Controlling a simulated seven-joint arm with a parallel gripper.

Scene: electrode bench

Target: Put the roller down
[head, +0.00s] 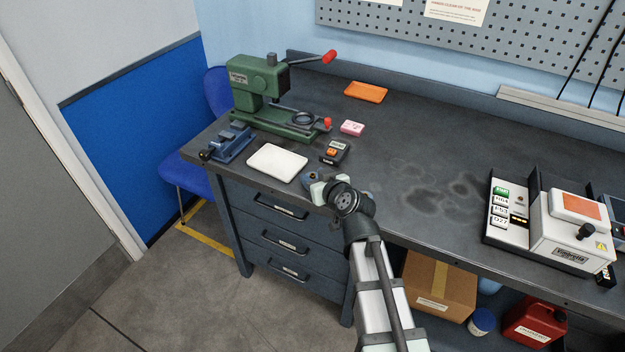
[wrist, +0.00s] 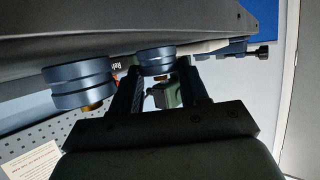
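In the wrist view, two blue-grey ribbed drums with brass-coloured ends show, a nearer one (wrist: 78,85) left of my gripper and a farther one (wrist: 155,62) at its fingertips. Which drum belongs to the roller, or whether both do, I cannot tell. My gripper (wrist: 160,72) has its dark fingers apart, with the farther drum's brass end between them. Contact with that drum is unclear. In the head view, my gripper (head: 317,187) is low over the bench's front edge, beside a small blue-grey round piece (head: 309,178) partly hidden by it.
A white mat (head: 277,162) lies left of my gripper on the dark bench (head: 410,140). Behind it are a small meter (head: 335,152), a pink block (head: 352,128) and a green press (head: 258,88). A blue clamp-like device (head: 232,142) is farther left. The middle is clear.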

